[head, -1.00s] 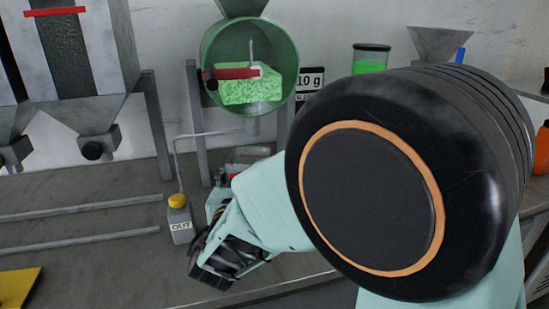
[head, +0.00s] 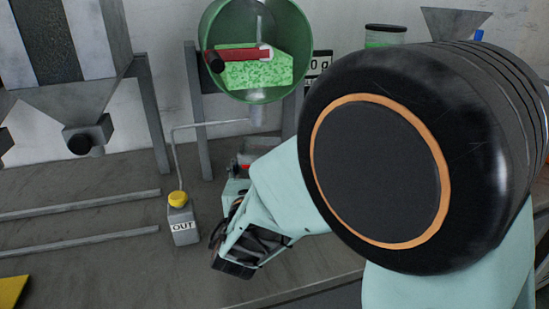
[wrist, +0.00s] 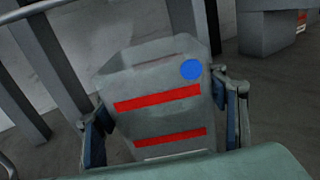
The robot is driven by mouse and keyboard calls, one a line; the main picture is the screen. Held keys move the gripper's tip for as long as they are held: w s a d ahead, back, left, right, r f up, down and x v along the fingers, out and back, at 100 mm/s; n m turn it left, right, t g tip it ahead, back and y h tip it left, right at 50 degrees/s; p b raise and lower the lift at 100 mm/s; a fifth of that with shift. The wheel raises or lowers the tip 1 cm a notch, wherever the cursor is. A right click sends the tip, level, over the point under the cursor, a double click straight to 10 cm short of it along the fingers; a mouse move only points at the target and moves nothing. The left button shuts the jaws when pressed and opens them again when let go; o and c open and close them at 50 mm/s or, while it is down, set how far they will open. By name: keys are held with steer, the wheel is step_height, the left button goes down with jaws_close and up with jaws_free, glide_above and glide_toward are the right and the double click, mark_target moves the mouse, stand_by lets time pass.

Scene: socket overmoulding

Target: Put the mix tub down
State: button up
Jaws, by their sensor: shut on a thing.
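The mix tub (wrist: 158,122) is a grey tub with two red bands and a blue dot. It fills the middle of the wrist view. My gripper (wrist: 166,128) has one finger on each side of it and is shut on it. Only a small grey and red part of the tub (head: 247,157) shows there. I cannot tell whether its base touches the bench.
A green drum (head: 206,32) with green granules stands behind. The OUT box (head: 182,225) with a yellow button is left of my gripper. Grey hopper legs (head: 152,125) and rails (head: 80,205) are further left. The bench (head: 110,265) at front left is mostly clear.

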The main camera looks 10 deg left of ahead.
steer(key=shift+f, duration=0.2)
steer(key=shift+f, duration=0.15)
steer(key=o, duration=1.2)
steer(key=shift+c, duration=0.2)
steer(key=shift+r, duration=0.25)
steer(key=s, duration=0.3)
steer(key=s+d+p, duration=0.1)
steer(key=s, duration=0.6)
steer(key=shift+s+d+p, duration=0.35)
steer(key=shift+s+d+f, duration=0.1)
steer(key=shift+s+d, duration=0.05)
steer(key=shift+s, duration=0.45)
